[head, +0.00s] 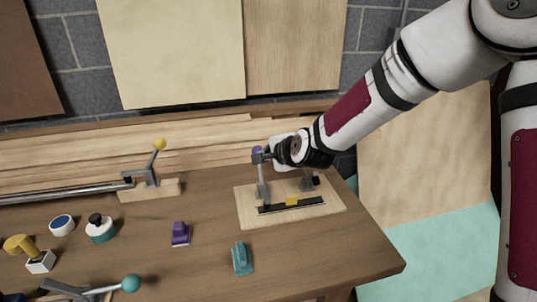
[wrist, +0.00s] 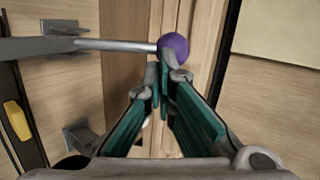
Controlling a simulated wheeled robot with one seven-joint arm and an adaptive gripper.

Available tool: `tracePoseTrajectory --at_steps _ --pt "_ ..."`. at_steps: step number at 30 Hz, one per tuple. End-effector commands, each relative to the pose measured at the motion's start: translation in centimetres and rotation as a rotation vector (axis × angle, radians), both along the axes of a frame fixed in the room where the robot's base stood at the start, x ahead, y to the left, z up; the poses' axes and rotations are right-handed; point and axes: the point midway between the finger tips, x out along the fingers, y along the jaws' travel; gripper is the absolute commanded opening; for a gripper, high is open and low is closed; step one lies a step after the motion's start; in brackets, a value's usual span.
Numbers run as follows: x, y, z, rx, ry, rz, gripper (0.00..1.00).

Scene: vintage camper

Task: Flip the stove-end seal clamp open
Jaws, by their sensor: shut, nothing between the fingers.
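No label shows which is the stove-end one. My gripper (head: 264,157) is shut and empty at the purple knob. In the wrist view, the fingertips (wrist: 163,75) overlap the edge of the purple knob (wrist: 174,46) at the end of its silver lever (wrist: 120,46); contact is unclear.
A yellow-knobbed clamp (head: 152,178) stands left on its own block. A purple piece (head: 180,234), a teal piece (head: 242,258) and a teal-knobbed lever (head: 130,283) are nearer the front. Planks (head: 90,165) lie along the back wall. The bench's right front corner is clear.

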Motion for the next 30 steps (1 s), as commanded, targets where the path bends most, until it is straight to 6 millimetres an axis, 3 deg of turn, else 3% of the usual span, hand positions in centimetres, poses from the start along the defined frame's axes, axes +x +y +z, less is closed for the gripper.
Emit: tracePoseTrajectory --at_steps 14,24,30 --pt "1.5 0.7 -0.3 -0.056 0.193 0.003 0.00" --pt "3.4 1.2 -1.7 -0.123 0.417 0.003 0.00" --pt "4.3 1.3 -2.7 -0.120 0.416 0.000 0.00"
